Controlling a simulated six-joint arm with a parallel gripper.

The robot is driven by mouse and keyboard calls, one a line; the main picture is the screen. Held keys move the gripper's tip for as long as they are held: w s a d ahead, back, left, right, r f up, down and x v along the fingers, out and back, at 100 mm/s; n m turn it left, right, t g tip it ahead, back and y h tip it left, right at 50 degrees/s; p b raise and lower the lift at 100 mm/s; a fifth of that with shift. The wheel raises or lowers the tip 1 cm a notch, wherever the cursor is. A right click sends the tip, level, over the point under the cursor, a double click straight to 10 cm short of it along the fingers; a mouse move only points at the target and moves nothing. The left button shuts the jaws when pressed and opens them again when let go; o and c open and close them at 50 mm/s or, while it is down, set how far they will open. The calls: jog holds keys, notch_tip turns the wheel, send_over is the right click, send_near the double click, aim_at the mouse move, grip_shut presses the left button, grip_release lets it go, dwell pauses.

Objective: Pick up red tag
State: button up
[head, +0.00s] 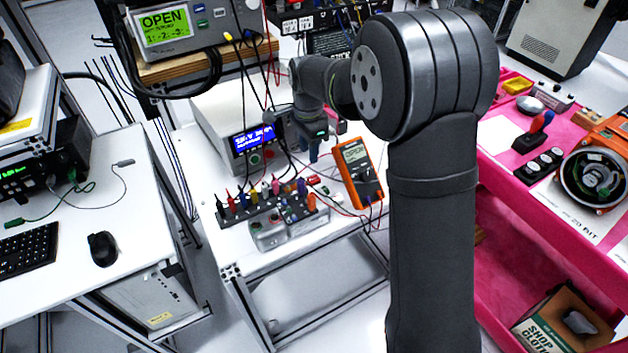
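A small red piece (315,181), which looks like the red tag, lies on the white bench between the row of coloured plugs and the orange multimeter. It is too small to make out any detail. My gripper (312,156) points down above the bench, a little above and behind the red piece in the picture. It appears apart from the red piece. Its fingers are small and dark, so I cannot tell whether they are open or shut. My own arm hides part of the bench's right side.
The orange multimeter (358,176) stands close right of my gripper. A dark rack of coloured plugs (250,209) and a grey box (285,234) are at the front. A bench instrument with a blue display (240,130) stands behind left. Cables hang near my gripper.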

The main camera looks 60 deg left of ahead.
send_over(310, 180)
jog(key=f, duration=0.6)
jog(key=shift+s+d, duration=0.2)
jog(key=shift+d, duration=0.05)
jog(key=f, duration=0.5)
jog(key=shift+w+a+f, duration=0.1)
jog(key=shift+w+a, duration=0.05)
jog(key=shift+w, duration=0.05)
jog(key=c, duration=0.7)
